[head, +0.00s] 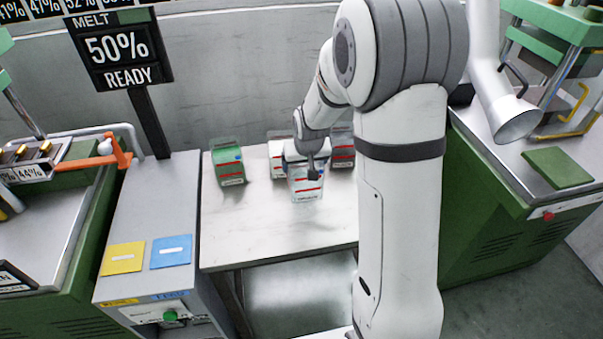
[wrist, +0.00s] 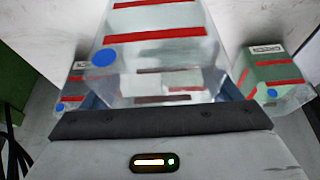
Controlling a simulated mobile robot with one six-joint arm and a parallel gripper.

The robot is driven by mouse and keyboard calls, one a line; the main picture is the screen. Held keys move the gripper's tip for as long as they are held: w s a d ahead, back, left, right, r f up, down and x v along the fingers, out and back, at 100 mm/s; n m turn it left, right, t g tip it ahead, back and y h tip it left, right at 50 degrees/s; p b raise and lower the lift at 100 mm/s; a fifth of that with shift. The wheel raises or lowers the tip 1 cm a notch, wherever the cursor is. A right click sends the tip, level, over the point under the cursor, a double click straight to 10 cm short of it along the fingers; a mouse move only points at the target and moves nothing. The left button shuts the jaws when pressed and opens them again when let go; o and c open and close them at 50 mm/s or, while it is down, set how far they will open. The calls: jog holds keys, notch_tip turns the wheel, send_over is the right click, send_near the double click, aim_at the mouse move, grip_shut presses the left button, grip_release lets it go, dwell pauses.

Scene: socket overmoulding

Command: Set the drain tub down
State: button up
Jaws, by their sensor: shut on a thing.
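My gripper (head: 309,160) is shut on a pale, see-through tub (head: 306,190) with red stripes and a small label too small to read. The held tub (wrist: 155,50) fills the upper middle of the wrist view, with red bands and a blue dot. In the head view it is over the pale table (head: 228,222), in front of other tubs. I cannot tell whether its base touches the table. The gripper's fingertips are mostly hidden by my arm and the tub.
A green tub (head: 228,163) stands at the table's left back. A white tub (head: 275,158) and another (head: 343,147) stand behind the held one. A grey melt cabinet (head: 150,225) borders the table on the left. The table's front left is clear.

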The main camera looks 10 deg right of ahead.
jog(key=shift+f, duration=1.85)
jog(key=shift+f, duration=0.1)
jog(key=o, duration=0.8)
jog(key=shift+f, duration=0.1)
jog(key=o, duration=0.3)
jog(key=shift+o, duration=0.2)
